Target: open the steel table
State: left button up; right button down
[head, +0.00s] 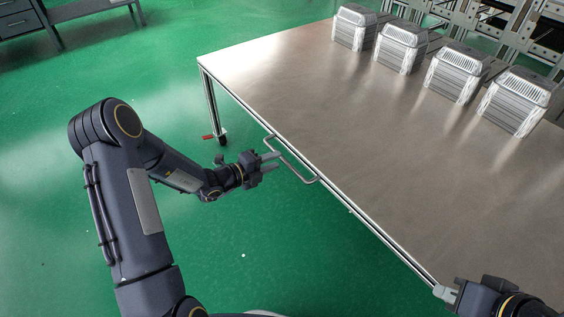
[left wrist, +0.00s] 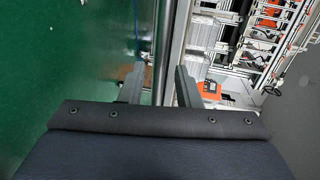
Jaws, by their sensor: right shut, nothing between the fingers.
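The steel table (head: 330,110) has a brushed top and fills the right of the head view. A U-shaped bar handle (head: 296,170) sticks out from its near left edge. My left gripper (head: 274,161) is at the handle's left part, with its fingers apart. In the left wrist view, my left gripper (left wrist: 160,86) shows two separated fingers, with a grey vertical bar (left wrist: 163,50) running between them. I cannot tell whether either finger touches it. My right gripper (head: 441,292) is shut and empty, close to the table's near edge at the lower right.
Several ribbed silver foil-tray stacks (head: 400,46) stand in a row along the table's far side. Metal racks (head: 510,25) stand behind. A grey cabinet (head: 22,22) is at the upper left.

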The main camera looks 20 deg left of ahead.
aim_at(282, 158)
pick_arm(q)
jog(key=b+x, duration=0.1)
jog(key=x, duration=0.3)
grip_shut()
